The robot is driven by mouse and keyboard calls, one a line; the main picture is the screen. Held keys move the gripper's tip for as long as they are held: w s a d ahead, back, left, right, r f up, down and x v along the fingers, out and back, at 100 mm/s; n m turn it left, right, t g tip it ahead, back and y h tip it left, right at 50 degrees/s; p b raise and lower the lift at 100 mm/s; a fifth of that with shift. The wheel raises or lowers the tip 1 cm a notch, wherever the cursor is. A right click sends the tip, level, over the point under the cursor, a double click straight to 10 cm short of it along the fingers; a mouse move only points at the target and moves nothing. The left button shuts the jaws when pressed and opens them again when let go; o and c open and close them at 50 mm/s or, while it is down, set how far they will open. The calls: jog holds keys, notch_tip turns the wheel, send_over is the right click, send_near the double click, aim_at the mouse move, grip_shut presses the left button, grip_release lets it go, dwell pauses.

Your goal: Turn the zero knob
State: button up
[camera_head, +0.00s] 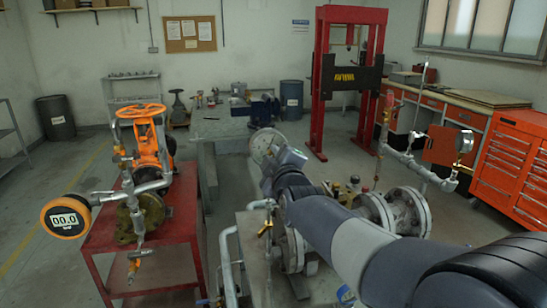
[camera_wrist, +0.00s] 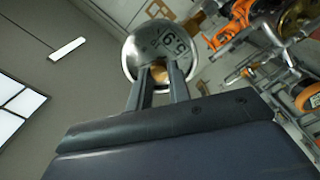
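A round gauge with a silver rim and dark digits on a grey face (camera_wrist: 160,40) is straight ahead of my gripper in the wrist view. A small brass-coloured knob (camera_wrist: 160,72) shows at its lower part, seen between my fingertips. My gripper (camera_wrist: 159,68) has its two fingers apart, one on each side of the knob; I cannot tell whether they touch it. In the head view the round gauge (camera_head: 265,142) is partly hidden by my wrist, and the knob and fingertips are hidden.
A red table (camera_head: 165,215) at left carries an orange-wheeled valve (camera_head: 141,112) and a digital gauge reading 00.0 (camera_head: 66,217). Flanged pipework (camera_head: 405,210) stands close beside my arm. A red press (camera_head: 347,75) and an orange tool cabinet (camera_head: 515,165) stand farther back and right.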

jog(key=o, duration=0.5)
jog(key=shift+c, duration=0.2)
jog(key=b+v, duration=0.1)
jog(key=v, duration=1)
jog(key=shift+b, duration=0.3)
jog(key=shift+w, duration=0.1)
jog(key=shift+p+x, duration=0.75)
jog(key=shift+x, duration=4.65)
